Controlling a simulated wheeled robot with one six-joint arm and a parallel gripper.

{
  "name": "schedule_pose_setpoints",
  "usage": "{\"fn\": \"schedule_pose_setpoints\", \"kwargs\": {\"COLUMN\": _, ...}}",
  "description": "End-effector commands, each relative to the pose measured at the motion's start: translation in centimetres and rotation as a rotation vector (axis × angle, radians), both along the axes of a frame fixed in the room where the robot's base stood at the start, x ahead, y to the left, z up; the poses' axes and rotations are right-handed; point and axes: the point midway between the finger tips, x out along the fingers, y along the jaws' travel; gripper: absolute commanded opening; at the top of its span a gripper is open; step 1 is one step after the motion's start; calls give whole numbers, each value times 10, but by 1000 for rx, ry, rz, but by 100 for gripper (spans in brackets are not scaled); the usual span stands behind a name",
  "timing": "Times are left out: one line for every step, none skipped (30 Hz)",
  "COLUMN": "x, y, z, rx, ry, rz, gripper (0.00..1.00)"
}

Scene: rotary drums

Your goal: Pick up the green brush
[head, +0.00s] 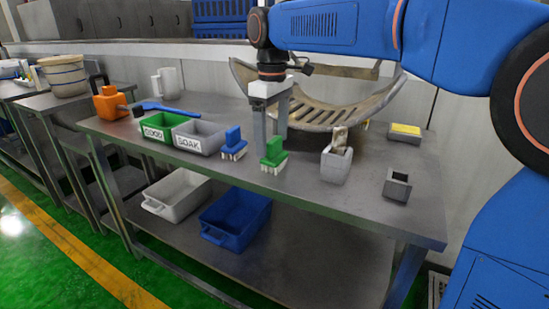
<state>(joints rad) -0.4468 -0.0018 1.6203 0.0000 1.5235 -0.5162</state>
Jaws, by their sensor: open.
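The green brush (273,153) stands upright on the metal table, its pale bristles down on the tabletop and its green handle up. My gripper (273,150) points straight down at the green brush. Its two grey fingers are apart, one on the left and one on the right of the handle. I cannot tell from this one view whether the fingers surround the handle or stand behind it. A blue brush (233,144) stands upright just to the left.
Green (157,128) and grey (199,137) labelled bins sit left of the brushes. A grey holder (336,165) and small dark box (397,186) stand to the right. A curved slatted drum piece (330,112) lies behind. The table's front edge is clear.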

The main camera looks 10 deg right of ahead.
Motion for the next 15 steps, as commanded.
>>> {"fn": "schedule_pose_setpoints", "kwargs": {"x": 0, "y": -1, "z": -3, "rx": 0, "ry": 1, "rz": 0, "gripper": 77}}
{"fn": "schedule_pose_setpoints", "kwargs": {"x": 0, "y": -1, "z": -5, "rx": 0, "ry": 1, "rz": 0, "gripper": 77}}
{"fn": "schedule_pose_setpoints", "kwargs": {"x": 0, "y": -2, "z": -9, "rx": -1, "ry": 1, "rz": -1, "gripper": 77}}
{"fn": "schedule_pose_setpoints", "kwargs": {"x": 0, "y": -2, "z": -12, "rx": 0, "ry": 0, "rz": -1, "gripper": 77}}
{"fn": "schedule_pose_setpoints", "kwargs": {"x": 0, "y": -3, "z": -17, "rx": 0, "ry": 1, "rz": -1, "gripper": 77}}
{"fn": "schedule_pose_setpoints", "kwargs": {"x": 0, "y": -4, "z": -22, "rx": -1, "ry": 2, "rz": -1, "gripper": 77}}
{"fn": "schedule_pose_setpoints", "kwargs": {"x": 0, "y": -5, "z": -27, "rx": 0, "ry": 1, "rz": -2, "gripper": 77}}
{"fn": "schedule_pose_setpoints", "kwargs": {"x": 0, "y": -6, "z": -31, "rx": 0, "ry": 1, "rz": -2, "gripper": 77}}
{"fn": "schedule_pose_setpoints", "kwargs": {"x": 0, "y": -6, "z": -36, "rx": -1, "ry": 2, "rz": -1, "gripper": 77}}
{"fn": "schedule_pose_setpoints", "kwargs": {"x": 1, "y": -6, "z": -39, "rx": 0, "ry": 1, "rz": -1, "gripper": 77}}
{"fn": "schedule_pose_setpoints", "kwargs": {"x": 1, "y": -6, "z": -43, "rx": 0, "ry": 0, "rz": -1, "gripper": 77}}
{"fn": "schedule_pose_setpoints", "kwargs": {"x": 0, "y": -6, "z": -46, "rx": 0, "ry": 1, "rz": -1, "gripper": 77}}
{"fn": "schedule_pose_setpoints", "kwargs": {"x": 0, "y": -6, "z": -48, "rx": 0, "ry": 1, "rz": -1, "gripper": 77}}
{"fn": "schedule_pose_setpoints", "kwargs": {"x": 0, "y": -6, "z": -50, "rx": 0, "ry": 1, "rz": -1, "gripper": 77}}
{"fn": "schedule_pose_setpoints", "kwargs": {"x": 1, "y": -5, "z": -51, "rx": 0, "ry": 0, "rz": 0, "gripper": 77}}
